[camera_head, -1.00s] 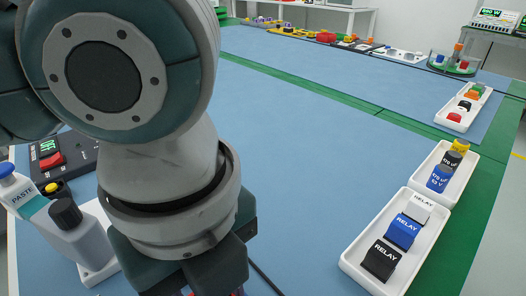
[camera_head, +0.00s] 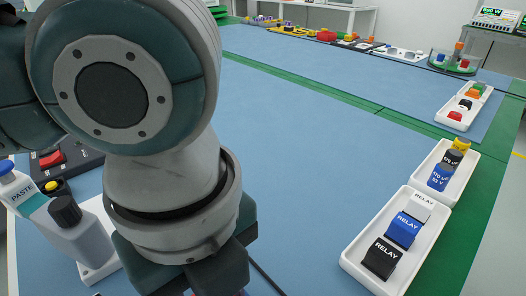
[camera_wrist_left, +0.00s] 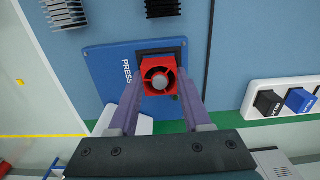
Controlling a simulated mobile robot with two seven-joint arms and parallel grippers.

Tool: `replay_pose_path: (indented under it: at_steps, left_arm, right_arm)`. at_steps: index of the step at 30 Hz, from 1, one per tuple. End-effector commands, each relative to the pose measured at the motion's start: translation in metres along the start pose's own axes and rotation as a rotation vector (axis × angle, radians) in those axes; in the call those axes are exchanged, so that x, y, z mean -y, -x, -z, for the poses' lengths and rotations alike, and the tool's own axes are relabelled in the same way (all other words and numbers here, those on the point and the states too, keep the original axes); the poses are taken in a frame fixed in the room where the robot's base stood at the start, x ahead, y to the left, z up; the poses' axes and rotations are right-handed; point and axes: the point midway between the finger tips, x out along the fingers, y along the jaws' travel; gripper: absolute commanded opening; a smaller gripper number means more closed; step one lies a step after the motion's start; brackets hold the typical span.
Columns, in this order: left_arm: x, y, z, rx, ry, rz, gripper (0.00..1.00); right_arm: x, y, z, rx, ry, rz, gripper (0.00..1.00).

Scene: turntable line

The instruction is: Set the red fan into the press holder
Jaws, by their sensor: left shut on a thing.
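The red fan (camera_wrist_left: 158,77), a square frame with a grey hub, is between the fingers of my left gripper (camera_wrist_left: 160,92) in the left wrist view. The gripper is shut on it. Behind the fan is the blue press plate (camera_wrist_left: 108,72), marked PRESS, with a dark holder (camera_wrist_left: 150,53) at its upper part. The fan overlaps the holder and hides much of it; I cannot tell whether they touch. In the head view my left arm covers this area and the fingertips are out of frame. My right gripper is not in view.
White trays with relays (camera_head: 404,229) and capacitors (camera_head: 440,177) stand at the right. The middle of the blue mat (camera_head: 310,150) is clear.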

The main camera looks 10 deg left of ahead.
Motion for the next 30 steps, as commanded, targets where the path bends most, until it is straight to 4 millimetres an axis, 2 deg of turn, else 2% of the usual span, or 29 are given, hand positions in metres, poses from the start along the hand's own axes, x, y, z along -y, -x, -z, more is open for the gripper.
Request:
replay_pose_path:
  at_steps: [18, 19, 28, 30]
  left_arm:
    - [0.0001, -0.0076, 0.0, 0.0, 0.0, 0.001, 0.0]
    - [0.0001, -0.0076, 0.0, 0.0, 0.0, 0.0, 0.5]
    - [0.0, -0.0076, 0.0, 0.0, 0.0, 0.0, 0.84]
    - [0.0, -0.0076, 0.0, 0.0, 0.0, 0.0, 0.84]
  right_arm:
    - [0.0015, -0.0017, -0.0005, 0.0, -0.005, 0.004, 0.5]
    - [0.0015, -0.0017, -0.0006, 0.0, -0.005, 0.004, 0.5]
    - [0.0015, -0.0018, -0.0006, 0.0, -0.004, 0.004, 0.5]
    - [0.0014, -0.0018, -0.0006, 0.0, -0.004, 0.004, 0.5]
